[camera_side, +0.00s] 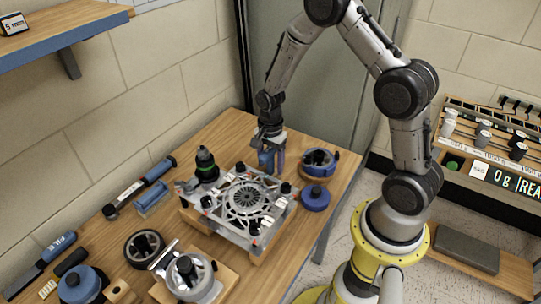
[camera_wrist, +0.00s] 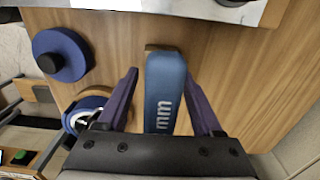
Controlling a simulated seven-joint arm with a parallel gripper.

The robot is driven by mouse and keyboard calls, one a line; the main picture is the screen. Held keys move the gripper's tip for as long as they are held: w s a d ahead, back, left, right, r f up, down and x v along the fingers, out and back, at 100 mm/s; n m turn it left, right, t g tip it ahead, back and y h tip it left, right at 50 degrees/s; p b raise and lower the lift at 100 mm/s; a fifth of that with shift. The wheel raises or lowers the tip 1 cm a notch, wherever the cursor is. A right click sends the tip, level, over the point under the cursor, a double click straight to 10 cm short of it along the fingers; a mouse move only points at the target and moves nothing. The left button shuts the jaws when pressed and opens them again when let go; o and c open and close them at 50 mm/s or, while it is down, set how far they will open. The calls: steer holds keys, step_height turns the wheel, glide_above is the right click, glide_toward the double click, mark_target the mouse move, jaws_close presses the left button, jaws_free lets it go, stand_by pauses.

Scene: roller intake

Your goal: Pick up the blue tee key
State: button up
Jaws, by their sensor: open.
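The blue tee key (camera_wrist: 165,95) shows in the wrist view as a blue bar-shaped handle with white "mm" lettering. My gripper (camera_wrist: 161,74) is open, with one dark finger on each side of the handle and a visible gap on both sides. The handle's lower end runs toward the gripper body, which hides it. In the side view my gripper (camera_side: 271,164) is low over the back of the table, behind the metal plate fixture. The key is hard to tell from the fingers there.
The metal plate fixture (camera_side: 222,222) stands close in front of my gripper. To the right are a blue-rimmed round holder (camera_side: 319,160) and a blue round knob (camera_side: 315,199). A black-and-green bottle (camera_side: 206,168) stands left. Bare wood (camera_wrist: 235,70) lies right of the key in the wrist view.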

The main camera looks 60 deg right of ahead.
steer(key=shift+f, duration=0.3)
jaws_close()
stand_by(1.2)
